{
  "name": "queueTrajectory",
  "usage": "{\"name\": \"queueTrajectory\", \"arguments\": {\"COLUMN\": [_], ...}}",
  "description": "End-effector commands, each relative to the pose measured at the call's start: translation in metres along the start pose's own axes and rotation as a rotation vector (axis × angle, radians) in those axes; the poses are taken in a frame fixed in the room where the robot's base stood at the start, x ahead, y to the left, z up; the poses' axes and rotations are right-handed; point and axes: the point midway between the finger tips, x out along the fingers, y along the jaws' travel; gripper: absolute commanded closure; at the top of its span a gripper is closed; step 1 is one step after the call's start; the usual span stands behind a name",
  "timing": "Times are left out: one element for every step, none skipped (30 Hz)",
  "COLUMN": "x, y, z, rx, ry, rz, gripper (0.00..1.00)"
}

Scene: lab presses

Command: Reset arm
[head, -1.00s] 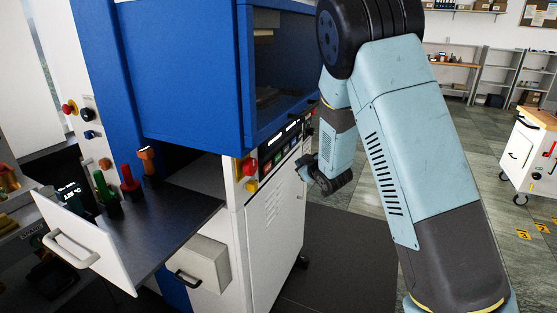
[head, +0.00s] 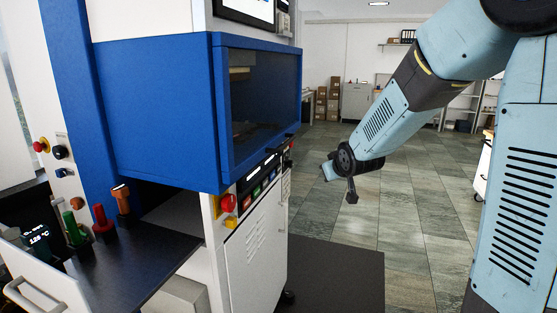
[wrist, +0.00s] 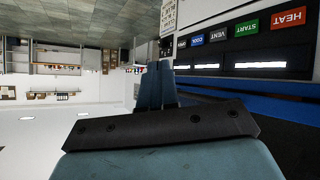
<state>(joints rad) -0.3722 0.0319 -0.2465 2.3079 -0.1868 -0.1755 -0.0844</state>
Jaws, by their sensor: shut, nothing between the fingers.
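My gripper (head: 327,171) is in the air to the right of the blue press (head: 150,105), with open floor behind it in the head view. It is apart from the press and holds nothing. In the wrist view the fingers (wrist: 157,85) are together, pointing along the press's button panel (wrist: 250,40), which appears upside down there. The panel has HEAT, START, VENT and COOL buttons. My arm stretches in from the upper right of the head view.
An open drawer (head: 130,255) at the lower left carries green, red and orange-topped handles. A red emergency button (head: 228,203) sits on the press front. A dark mat (head: 340,282) lies on the floor. Boxes and shelves stand far back; the tiled floor between is clear.

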Motion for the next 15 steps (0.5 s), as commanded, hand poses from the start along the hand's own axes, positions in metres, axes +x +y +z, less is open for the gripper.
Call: {"name": "queueTrajectory", "arguments": {"x": [-0.017,-0.025,-0.037,-0.046,-0.055,-0.068,-0.076,-0.086,-0.098,-0.107,-0.116,-0.128,-0.138,-0.147,-0.159], "y": [0.007,0.01,0.013,0.015,0.018,0.021,0.022,0.024,0.025,0.026,0.027,0.028,0.028,0.029,0.029], "z": [0.001,0.003,0.005,0.008,0.01,0.013,0.016,0.019,0.022,0.025,0.029,0.033,0.036,0.04,0.045], "rx": [0.024,0.036,0.052,0.065,0.076,0.092,0.104,0.116,0.131,0.142,0.153,0.168,0.178,0.189,0.202], "ry": [-0.017,-0.03,-0.049,-0.062,-0.076,-0.094,-0.109,-0.122,-0.139,-0.153,-0.167,-0.184,-0.197,-0.211,-0.228], "rz": [0.007,0.009,0.012,0.014,0.016,0.019,0.02,0.022,0.024,0.025,0.026,0.028,0.029,0.03,0.031], "gripper": [1.0,1.0,1.0,1.0,1.0,1.0,1.0,1.0,1.0,1.0,1.0,1.0,1.0,1.0,1.0]}}
